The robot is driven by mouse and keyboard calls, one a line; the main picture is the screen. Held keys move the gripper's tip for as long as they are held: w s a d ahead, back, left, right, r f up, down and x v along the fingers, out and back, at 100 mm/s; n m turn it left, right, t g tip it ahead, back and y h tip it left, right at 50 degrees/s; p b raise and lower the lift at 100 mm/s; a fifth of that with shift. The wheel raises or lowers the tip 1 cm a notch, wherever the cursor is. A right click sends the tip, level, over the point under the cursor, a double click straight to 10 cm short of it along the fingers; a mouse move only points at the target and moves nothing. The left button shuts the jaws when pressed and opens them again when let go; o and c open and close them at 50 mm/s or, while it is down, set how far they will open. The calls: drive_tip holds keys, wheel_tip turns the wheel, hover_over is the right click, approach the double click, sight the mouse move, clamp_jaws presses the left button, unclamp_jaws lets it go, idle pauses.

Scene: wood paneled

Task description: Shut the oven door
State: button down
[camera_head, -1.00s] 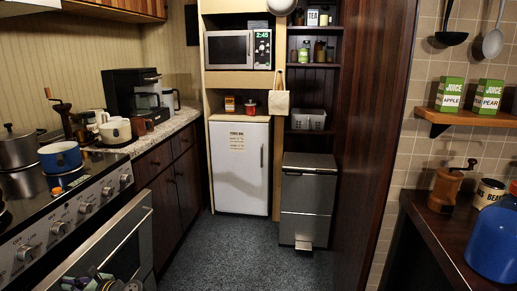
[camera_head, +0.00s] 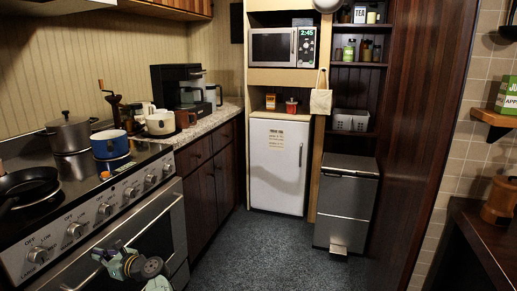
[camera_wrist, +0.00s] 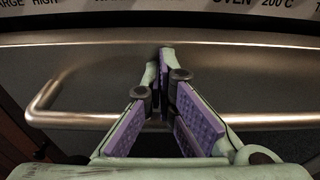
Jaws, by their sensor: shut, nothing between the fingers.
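The oven door (camera_head: 158,235) is a steel panel with a dark window below the stove's knobs, at lower left in the head view. It stands about upright, close under the control panel; I cannot tell if a small gap remains. Its bar handle (camera_wrist: 75,119) crosses the wrist view, where the door's steel face (camera_wrist: 100,75) also shows. My gripper (camera_wrist: 162,55) has its green, purple-padded fingers together and empty. The fingers overlap the handle in the picture and point at the door face; contact is unclear. In the head view my gripper (camera_head: 110,260) is at the lower left, by the door.
The stove top holds a frying pan (camera_head: 28,185), a steel pot (camera_head: 70,133) and a blue pot (camera_head: 110,146). Dark cabinets (camera_head: 205,180) adjoin the oven. A white fridge (camera_head: 278,165) and a steel bin (camera_head: 345,205) stand behind. The carpet (camera_head: 270,255) between is clear.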

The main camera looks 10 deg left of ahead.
drive_tip(key=d+p, duration=0.5)
drive_tip(key=p, duration=0.1)
drive_tip(key=shift+s+r, duration=0.1)
drive_tip(key=shift+s, duration=0.05)
idle(0.8)
drive_tip(key=s+d+r, duration=0.1)
drive_tip(key=d, duration=1)
drive_tip(key=shift+d, duration=0.4)
